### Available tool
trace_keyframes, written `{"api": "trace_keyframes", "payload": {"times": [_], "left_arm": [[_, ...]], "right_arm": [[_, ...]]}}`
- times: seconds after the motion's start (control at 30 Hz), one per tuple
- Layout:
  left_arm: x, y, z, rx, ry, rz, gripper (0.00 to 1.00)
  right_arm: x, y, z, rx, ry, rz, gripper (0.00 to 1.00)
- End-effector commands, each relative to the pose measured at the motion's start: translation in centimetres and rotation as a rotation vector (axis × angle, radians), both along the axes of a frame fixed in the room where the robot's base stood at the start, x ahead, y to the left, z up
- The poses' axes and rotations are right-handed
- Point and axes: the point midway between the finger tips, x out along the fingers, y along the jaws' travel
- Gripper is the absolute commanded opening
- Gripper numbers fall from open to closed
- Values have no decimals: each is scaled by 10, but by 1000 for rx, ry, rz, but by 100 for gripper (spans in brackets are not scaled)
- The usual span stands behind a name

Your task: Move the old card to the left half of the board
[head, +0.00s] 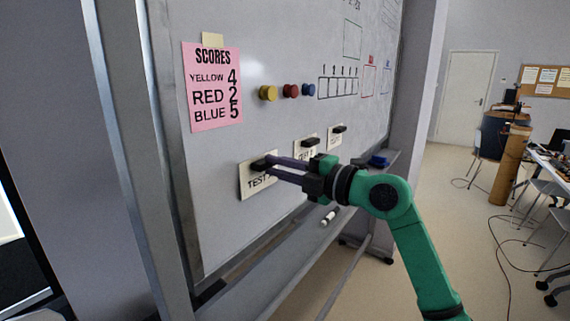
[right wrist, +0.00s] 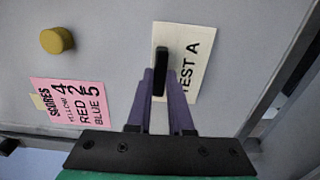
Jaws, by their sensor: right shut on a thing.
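A cream card reading TEST A in the right wrist view (right wrist: 202,52) is flat on the whiteboard (head: 225,225) in the head view, at its lower left. A black block-like magnet (right wrist: 162,62) sits on the card. My right gripper (head: 270,167) reaches in from the right, and its purple fingers are shut on the black magnet. The fingers hide part of the card in the head view. Two similar cream cards, a middle one (head: 302,154) and a right one (head: 335,141), have black magnets too. Which card is the old one I cannot tell. My left gripper is not in view.
A pink SCORES sheet (head: 213,90) hangs upper left of the held magnet. Yellow (head: 268,93), red (head: 291,90) and blue (head: 309,89) round magnets sit above the cards. A tray with a white marker (head: 328,218) runs below. The board's frame is close on the left.

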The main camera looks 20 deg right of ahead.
Motion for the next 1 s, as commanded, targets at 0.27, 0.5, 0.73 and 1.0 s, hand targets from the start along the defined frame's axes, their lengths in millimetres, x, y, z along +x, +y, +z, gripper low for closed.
{"api": "trace_keyframes", "payload": {"times": [0.27, 0.5, 0.73, 1.0], "left_arm": [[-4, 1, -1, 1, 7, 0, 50], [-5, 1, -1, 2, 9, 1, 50], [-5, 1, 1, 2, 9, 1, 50], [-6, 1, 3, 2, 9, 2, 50]], "right_arm": [[0, 0, 0, 0, 0, 0, 0], [0, 0, 0, 0, 0, 0, 0], [2, 2, 0, 0, 0, 0, 0], [4, 3, 0, 0, 0, 1, 0]]}}
